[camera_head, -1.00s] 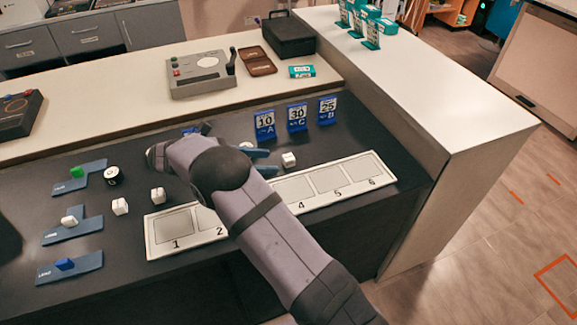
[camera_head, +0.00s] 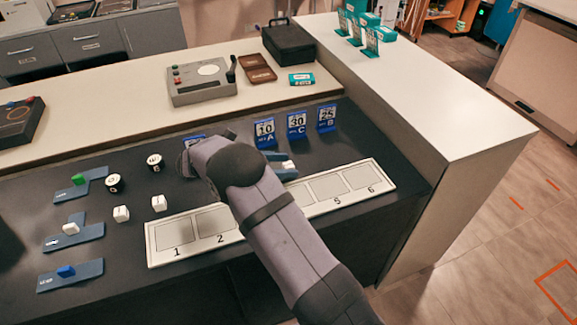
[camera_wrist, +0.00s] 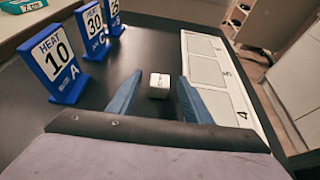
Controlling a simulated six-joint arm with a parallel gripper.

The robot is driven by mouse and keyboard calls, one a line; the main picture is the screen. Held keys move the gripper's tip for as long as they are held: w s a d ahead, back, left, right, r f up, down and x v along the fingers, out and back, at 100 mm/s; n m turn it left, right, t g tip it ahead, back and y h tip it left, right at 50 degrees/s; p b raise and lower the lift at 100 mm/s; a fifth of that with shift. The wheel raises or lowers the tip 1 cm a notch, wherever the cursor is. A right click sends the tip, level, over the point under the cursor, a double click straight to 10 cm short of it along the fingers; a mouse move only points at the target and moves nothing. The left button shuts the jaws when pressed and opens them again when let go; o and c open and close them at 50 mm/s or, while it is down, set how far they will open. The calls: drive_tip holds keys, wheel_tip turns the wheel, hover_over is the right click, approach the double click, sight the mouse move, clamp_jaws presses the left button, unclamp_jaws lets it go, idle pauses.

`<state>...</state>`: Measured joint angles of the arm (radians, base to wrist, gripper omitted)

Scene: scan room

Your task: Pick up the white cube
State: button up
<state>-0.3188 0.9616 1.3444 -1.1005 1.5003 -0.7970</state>
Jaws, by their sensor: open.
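A small white cube (camera_wrist: 159,86) with dark marks on top sits on the black counter in the wrist view. It lies between the two blue fingers of my gripper (camera_wrist: 160,77), near their tips, with dark gaps on both sides. In the head view the same cube (camera_head: 289,164) shows at the end of my gripper (camera_head: 283,165), partly hidden by the blue fingers. My gripper is open. Two other white cubes (camera_head: 121,214) (camera_head: 158,203) stand at the left, and another (camera_head: 70,228) rests on a blue angled piece.
Blue heat cards (camera_wrist: 57,62) stand left of the gripper in the wrist view. The numbered tray (camera_head: 376,187) lies in front, partly behind my arm. Black round pieces (camera_head: 114,182) (camera_head: 155,162) and blue holders (camera_head: 70,273) are at the left. A raised white counter (camera_head: 440,105) bounds the right.

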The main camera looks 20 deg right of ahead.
sight(287, 165)
drive_tip(key=shift+x, duration=0.85)
drive_tip(key=c, duration=1.1)
wheel_tip(287, 165, up, 10)
